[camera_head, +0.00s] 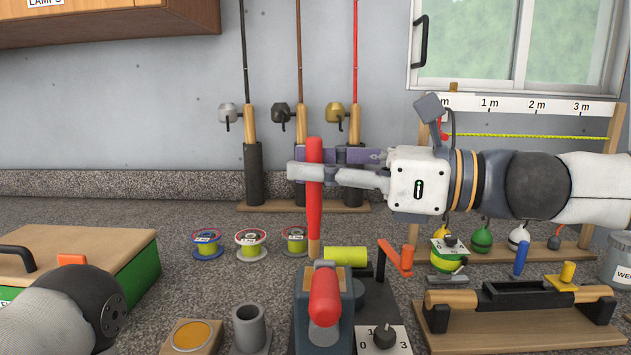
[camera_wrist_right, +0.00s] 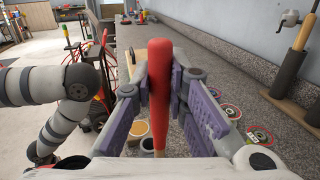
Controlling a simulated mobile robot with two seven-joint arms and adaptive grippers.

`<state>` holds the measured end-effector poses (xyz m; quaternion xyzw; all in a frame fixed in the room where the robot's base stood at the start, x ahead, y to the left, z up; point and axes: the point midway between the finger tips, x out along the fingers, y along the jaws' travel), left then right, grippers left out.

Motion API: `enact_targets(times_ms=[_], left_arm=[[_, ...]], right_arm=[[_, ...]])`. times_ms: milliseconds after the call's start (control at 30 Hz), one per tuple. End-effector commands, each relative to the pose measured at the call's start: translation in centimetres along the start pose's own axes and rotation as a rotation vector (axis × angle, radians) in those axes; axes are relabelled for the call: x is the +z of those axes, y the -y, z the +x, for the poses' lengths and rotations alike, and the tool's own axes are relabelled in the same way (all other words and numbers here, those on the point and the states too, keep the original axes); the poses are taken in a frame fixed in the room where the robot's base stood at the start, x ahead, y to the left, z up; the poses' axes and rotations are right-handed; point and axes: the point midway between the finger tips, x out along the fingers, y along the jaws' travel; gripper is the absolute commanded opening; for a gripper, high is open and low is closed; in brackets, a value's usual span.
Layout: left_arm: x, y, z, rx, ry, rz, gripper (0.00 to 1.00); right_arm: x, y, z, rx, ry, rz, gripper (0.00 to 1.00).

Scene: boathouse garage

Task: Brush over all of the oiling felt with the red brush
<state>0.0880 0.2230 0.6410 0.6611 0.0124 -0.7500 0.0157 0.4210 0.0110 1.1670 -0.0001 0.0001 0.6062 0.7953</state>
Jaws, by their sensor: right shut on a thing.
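My right gripper (camera_head: 312,166) is shut on the red brush (camera_head: 314,215) and holds it upright. The brush also shows between the fingers in the right wrist view (camera_wrist_right: 159,85). A pale wooden part shows below its red handle, and its lower end comes down at the clamp block; the bristles cannot be made out. A tan pad (camera_head: 337,279) lies on the grey-blue clamp below the brush. A round amber pad (camera_head: 192,335) sits in a wooden block to the left. I cannot tell which pad is the oiling felt. My left gripper is out of view.
The clamp has a red knob (camera_head: 324,297) in front. A grey cup (camera_head: 250,328) stands left of it, and a dial box (camera_head: 384,339) right. Several line spools (camera_head: 251,244) lie behind. A wooden rack (camera_head: 520,318) and a lidded box (camera_head: 75,252) flank the area.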

Motion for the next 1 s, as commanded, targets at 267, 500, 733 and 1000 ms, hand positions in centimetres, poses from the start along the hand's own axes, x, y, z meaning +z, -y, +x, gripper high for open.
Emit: enact_targets(times_ms=[267, 500, 733, 1000], left_arm=[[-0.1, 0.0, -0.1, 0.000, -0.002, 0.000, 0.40], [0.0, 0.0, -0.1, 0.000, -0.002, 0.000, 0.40], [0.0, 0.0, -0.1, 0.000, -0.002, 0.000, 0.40], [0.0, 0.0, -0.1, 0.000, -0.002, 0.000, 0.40]], right_arm=[[3.1, -0.1, 0.0, 0.000, 0.001, -0.005, 0.00], [5.1, 0.0, 0.0, 0.000, 0.000, -0.002, 0.00], [5.3, 0.0, 0.0, 0.000, 0.000, -0.001, 0.00], [5.3, 0.0, 0.0, 0.000, 0.000, -0.001, 0.00]])
